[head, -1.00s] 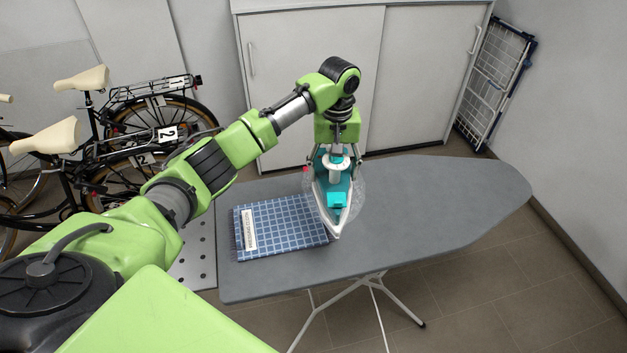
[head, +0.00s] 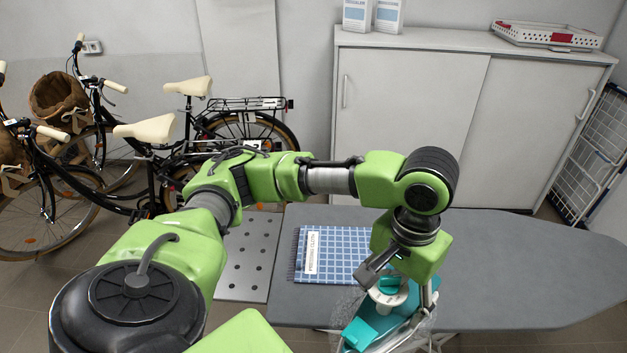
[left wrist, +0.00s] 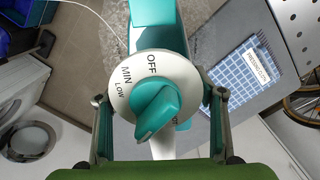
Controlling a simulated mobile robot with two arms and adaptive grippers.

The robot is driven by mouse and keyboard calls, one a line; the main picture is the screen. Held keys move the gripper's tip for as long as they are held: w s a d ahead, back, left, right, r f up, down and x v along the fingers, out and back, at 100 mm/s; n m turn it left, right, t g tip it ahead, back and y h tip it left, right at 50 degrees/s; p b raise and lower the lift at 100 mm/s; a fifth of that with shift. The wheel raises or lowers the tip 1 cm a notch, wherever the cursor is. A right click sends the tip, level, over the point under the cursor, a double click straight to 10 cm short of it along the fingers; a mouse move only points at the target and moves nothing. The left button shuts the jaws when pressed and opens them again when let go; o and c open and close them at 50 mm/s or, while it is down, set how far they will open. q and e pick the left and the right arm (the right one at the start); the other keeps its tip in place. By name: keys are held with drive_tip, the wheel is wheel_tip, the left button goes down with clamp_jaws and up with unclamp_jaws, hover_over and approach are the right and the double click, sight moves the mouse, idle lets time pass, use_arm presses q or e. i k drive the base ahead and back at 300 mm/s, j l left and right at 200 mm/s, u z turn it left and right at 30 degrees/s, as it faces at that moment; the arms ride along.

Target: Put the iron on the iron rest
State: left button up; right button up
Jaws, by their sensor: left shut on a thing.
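The teal and white iron (head: 362,328) is held in my left gripper (head: 396,290), in front of the ironing board's near edge. In the left wrist view its round OFF/MIN/LOW dial (left wrist: 155,95) sits between the two fingers (left wrist: 158,118), which are shut on the iron. A light perforated metal plate (head: 247,265), which looks like the iron rest, is at the left end of the board; it also shows in the left wrist view (left wrist: 298,28). The plate is bare, and the iron is apart from it, to its right and nearer. My right gripper is not in view.
A blue checked pressing cloth (head: 340,247) lies on the grey ironing board (head: 520,260) beside the plate. Bicycles (head: 155,130) stand at the left. A white cabinet (head: 410,120) is behind. A white front-loading machine (left wrist: 25,125) shows in the left wrist view.

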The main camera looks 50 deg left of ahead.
sight(233, 246)
drive_tip(key=u, duration=0.65)
drive_tip(key=i+j+u, duration=0.15)
drive_tip(key=u, duration=0.3)
drive_tip(key=i+j+u, duration=0.2)
drive_tip(key=u, duration=0.25)
